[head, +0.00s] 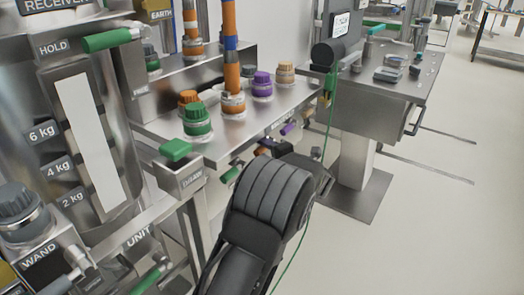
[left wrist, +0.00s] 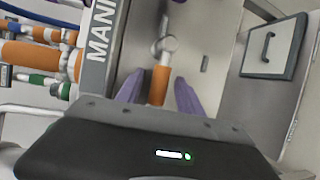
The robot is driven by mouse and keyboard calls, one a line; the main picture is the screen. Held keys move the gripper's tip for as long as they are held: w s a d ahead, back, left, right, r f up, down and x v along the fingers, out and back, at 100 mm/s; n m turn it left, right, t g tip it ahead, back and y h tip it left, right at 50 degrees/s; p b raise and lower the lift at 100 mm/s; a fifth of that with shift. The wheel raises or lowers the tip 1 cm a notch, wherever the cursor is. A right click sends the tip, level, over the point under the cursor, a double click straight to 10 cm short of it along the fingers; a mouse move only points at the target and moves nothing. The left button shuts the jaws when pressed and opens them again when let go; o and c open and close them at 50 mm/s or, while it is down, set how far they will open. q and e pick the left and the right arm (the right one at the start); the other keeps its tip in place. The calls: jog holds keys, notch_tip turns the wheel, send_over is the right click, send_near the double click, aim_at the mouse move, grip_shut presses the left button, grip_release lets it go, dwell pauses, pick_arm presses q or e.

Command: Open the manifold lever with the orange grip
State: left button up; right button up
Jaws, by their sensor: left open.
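The orange grip (left wrist: 159,86) of the manifold lever shows in the left wrist view, hanging from a grey metal joint (left wrist: 165,45). My left gripper (left wrist: 159,92) is open, with one purple finger on each side of the grip and visible gaps between. In the head view the orange grip (head: 262,151) shows small under the manifold's front edge, partly hidden by my left arm and dark gripper. The manifold shelf (head: 240,140) carries green, orange, purple and tan caps. My right gripper is in neither view.
A green-grip lever (head: 230,175) and a purple-grip lever (head: 288,129) flank the orange one. Another green handle (head: 175,149) stands at the shelf's corner. A thin green cable runs down beside my arm.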

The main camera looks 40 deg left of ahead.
pick_arm(q)
jog(key=shift+w+a+f, duration=0.1)
jog(key=shift+w+a, duration=0.15)
jog(key=shift+a, duration=0.35)
grip_shut()
dwell(1.1)
